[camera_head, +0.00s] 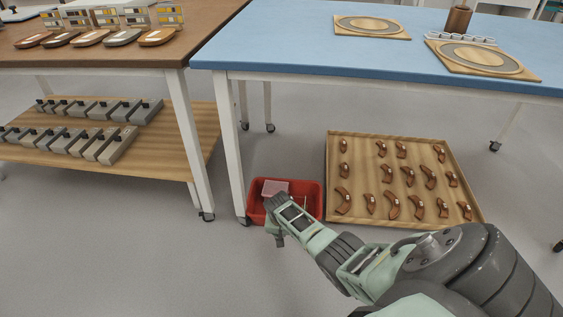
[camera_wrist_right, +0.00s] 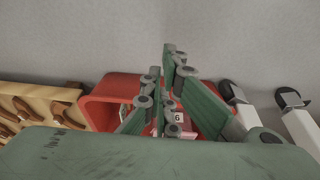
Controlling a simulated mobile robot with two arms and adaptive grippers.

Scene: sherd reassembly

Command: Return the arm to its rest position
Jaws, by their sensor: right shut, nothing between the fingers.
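My right arm reaches in from the lower right in the head view. Its gripper (camera_head: 277,238) hangs over the front edge of the red bin (camera_head: 312,190) on the floor. In the right wrist view the gripper's green fingers (camera_wrist_right: 172,75) come together over the red bin (camera_wrist_right: 100,115), shut with nothing between them. My left gripper is not in view.
A wooden tray (camera_head: 328,160) of several brown sherds stands on the floor right of the bin. The blue table (camera_head: 290,45) and its leg (camera_head: 228,150) are above and beside the bin. A brown table (camera_head: 180,55) stands left. The floor at the front left is clear.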

